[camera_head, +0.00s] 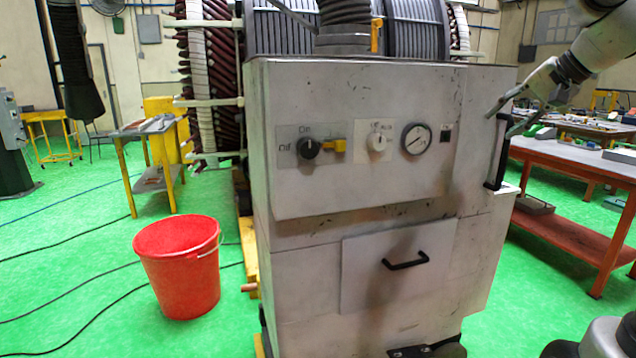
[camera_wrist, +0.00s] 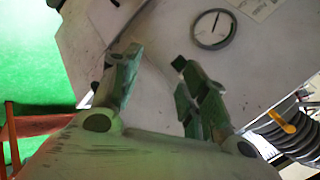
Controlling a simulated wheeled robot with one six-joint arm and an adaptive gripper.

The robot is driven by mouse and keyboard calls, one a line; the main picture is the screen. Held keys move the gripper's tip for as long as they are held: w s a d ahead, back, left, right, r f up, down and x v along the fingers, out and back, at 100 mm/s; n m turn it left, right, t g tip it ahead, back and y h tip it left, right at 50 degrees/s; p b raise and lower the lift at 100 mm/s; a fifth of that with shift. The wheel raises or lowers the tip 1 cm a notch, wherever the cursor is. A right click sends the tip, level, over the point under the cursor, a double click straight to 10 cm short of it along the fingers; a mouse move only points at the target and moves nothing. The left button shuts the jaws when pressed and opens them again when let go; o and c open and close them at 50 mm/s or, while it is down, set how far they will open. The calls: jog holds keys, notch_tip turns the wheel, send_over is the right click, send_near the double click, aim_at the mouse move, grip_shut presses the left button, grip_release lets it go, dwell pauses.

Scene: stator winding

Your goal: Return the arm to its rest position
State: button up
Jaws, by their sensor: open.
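My gripper (camera_head: 502,117) is at the upper right in the head view, near the vertical black side handle (camera_head: 497,152) of a worn white machine cabinet (camera_head: 300,200). In the wrist view my gripper (camera_wrist: 155,70) shows two green-grey fingers spread apart with nothing between them. The cabinet's panel (camera_wrist: 110,25) lies beyond the fingers there. From these frames I cannot tell whether a finger touches the handle. My arm reaches in from the upper right.
The cabinet front has a black knob (camera_head: 308,148), a white knob (camera_head: 377,142), a gauge (camera_head: 416,139) and a drawer handle (camera_head: 406,262). A red bucket (camera_head: 178,265) stands left. A red workbench (camera_head: 575,157) stands right. Green floor is open at left, with cables across it.

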jog(key=s+a+f+n+g+h, duration=0.1)
jog(key=s+f+n, duration=0.1)
jog(key=s+f, duration=0.3)
jog(key=s+a+f+n+g+h, duration=0.1)
jog(key=s+f, duration=0.4)
jog(key=s, duration=0.8)
jog(key=s+a+f+n+g+h, duration=0.1)
jog(key=s+a+f+n+h, duration=0.1)
jog(key=s+f+n, duration=0.3)
jog(key=s+a, duration=0.1)
jog(key=s, duration=0.3)
jog(key=shift+a+f, duration=0.2)
jog(key=shift+a, duration=0.05)
jog(key=shift+s+g, duration=0.1)
jog(key=shift+g, duration=0.2)
